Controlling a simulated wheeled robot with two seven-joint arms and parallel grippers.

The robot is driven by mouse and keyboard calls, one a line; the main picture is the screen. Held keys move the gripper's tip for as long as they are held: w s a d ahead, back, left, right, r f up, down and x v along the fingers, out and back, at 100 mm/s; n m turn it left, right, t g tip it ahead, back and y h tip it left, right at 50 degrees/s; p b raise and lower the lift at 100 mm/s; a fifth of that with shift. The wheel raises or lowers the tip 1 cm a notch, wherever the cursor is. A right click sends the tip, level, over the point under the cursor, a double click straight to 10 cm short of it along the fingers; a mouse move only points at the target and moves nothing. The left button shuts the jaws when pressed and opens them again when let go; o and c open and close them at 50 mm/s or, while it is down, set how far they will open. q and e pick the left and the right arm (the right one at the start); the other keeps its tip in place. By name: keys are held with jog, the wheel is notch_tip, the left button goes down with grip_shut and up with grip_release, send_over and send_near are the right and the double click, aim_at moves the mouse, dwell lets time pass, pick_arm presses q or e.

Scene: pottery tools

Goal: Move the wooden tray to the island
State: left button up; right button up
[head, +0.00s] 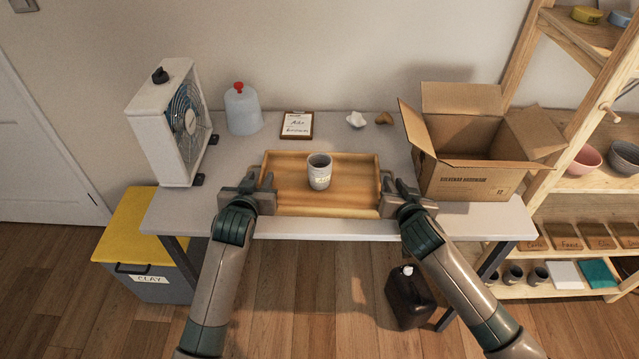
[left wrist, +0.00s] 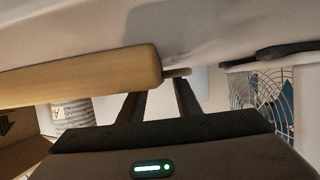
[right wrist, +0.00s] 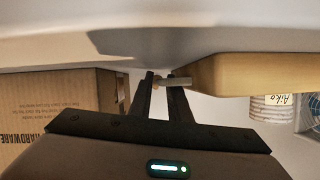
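The wooden tray (head: 285,190) rests on the light grey table, with a small grey labelled cup (head: 319,172) standing upright in it. My left gripper (head: 265,181) is at the tray's left end. In the left wrist view its fingers (left wrist: 160,90) are spread apart, near a short handle piece on the tray (left wrist: 80,80). My right gripper (head: 388,183) is at the right end. In the right wrist view its fingers (right wrist: 161,80) stand closer together, around the handle piece of the tray (right wrist: 250,72); whether they grip it is not clear. No island is recognisable.
An open cardboard box (head: 465,150) is close on the right. A yellow-lidded clay bin (head: 135,225) is left; a dark canister (head: 408,300) and wooden shelf (head: 560,205) are right.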

pick_arm(q)
jog(key=shift+c, duration=1.4)
pick_arm(e)
jog(key=c, duration=0.3)
pick_arm(q)
grip_shut()
pick_arm(e)
grip_shut()
